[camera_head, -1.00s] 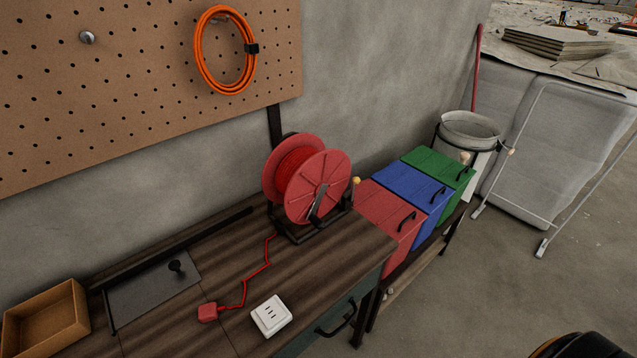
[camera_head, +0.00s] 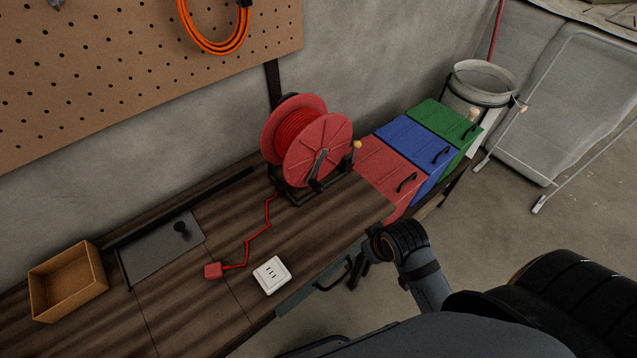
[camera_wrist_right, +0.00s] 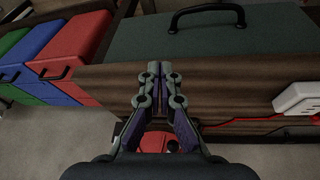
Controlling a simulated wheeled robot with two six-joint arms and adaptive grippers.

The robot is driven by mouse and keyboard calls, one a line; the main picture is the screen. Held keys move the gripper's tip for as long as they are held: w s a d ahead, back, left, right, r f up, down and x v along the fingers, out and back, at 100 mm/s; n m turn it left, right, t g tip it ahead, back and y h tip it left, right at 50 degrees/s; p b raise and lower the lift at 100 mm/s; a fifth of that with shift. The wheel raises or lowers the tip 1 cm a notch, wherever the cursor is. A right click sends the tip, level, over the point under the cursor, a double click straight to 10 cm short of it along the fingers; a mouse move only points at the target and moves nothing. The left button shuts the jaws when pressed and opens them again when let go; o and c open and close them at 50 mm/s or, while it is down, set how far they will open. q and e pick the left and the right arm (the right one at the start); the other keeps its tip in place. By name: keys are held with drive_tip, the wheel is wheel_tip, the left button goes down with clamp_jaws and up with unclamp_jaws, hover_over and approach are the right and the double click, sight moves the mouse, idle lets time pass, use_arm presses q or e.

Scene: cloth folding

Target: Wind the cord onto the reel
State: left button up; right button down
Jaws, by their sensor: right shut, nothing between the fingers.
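The red reel (camera_head: 318,150) stands on a black frame on the workbench, with red cord (camera_head: 294,133) wound between its flanges. A loose length of cord (camera_head: 247,243) zigzags over the bench to a red plug (camera_head: 213,270), left of a white socket box (camera_head: 272,275). A crank with a light knob (camera_head: 357,144) is on the reel's right side. My right arm reaches in by the bench's front edge; its gripper (camera_wrist_right: 160,72) is shut and empty in the wrist view, apart from the reel. The wrist view also shows the socket box (camera_wrist_right: 298,98). My left gripper is out of view.
Red (camera_head: 388,176), blue (camera_head: 414,146) and green (camera_head: 445,121) bins stand right of the reel. A drawer handle (camera_wrist_right: 207,14) juts from the bench front. Orange cable (camera_head: 213,42) hangs on the pegboard.

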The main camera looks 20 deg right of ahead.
drive_tip(key=w+a+r+n+t+y, duration=0.4)
drive_tip(key=w+a+r+n+t, duration=0.15)
drive_tip(key=a+r, duration=0.2)
wheel_tip(320, 180, up, 5)
drive_tip(key=w+d+t, duration=0.1)
drive_tip(key=w+t, duration=0.1)
drive_tip(key=t, duration=0.3)
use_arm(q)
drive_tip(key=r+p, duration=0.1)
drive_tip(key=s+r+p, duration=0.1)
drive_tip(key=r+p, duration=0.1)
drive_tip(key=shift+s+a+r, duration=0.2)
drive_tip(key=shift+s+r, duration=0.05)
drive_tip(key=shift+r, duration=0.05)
use_arm(e)
drive_tip(key=w+f, duration=0.6)
drive_tip(key=w, duration=0.4)
drive_tip(key=shift+a+f, duration=0.15)
drive_tip(key=shift+a, duration=0.1)
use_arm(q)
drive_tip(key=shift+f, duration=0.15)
use_arm(e)
drive_tip(key=shift+f+n, duration=0.1)
drive_tip(key=shift+n, duration=0.15)
